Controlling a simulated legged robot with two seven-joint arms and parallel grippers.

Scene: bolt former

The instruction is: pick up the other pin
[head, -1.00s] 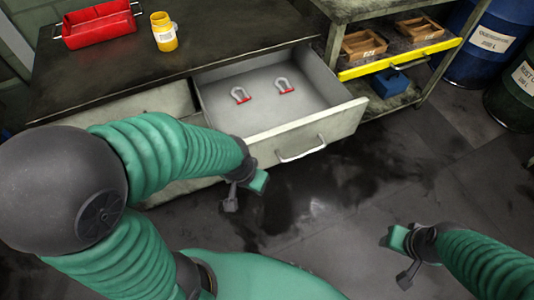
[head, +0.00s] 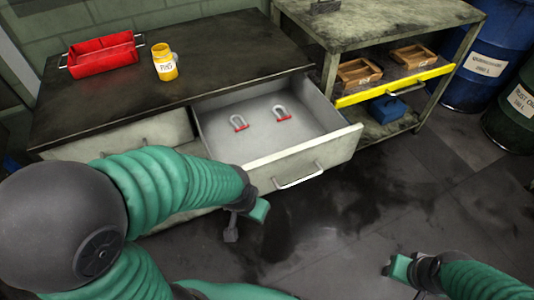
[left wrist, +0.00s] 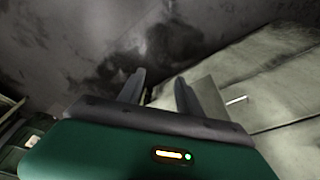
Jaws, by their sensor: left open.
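Two grey U-shaped shackles, each with a red pin across its end, lie in the open grey drawer. One shackle (head: 239,122) is at the left and the other (head: 282,112) is to its right. A yellow jar (head: 165,66) with a label stands on the bench top. My left gripper (head: 246,222) hangs in front of the drawer's left front, outside it. In the left wrist view its two dark fingers (left wrist: 159,88) are apart with nothing between them. My right gripper (head: 396,270) is low at the right over the floor; its fingers are unclear.
A red tray (head: 103,58) stands at the bench's back left. The drawer front (head: 310,155) with its handle sticks out over the floor. To the right, a shelf unit with a yellow edge (head: 400,84) holds wooden boxes. Blue and green drums (head: 480,65) stand beyond it.

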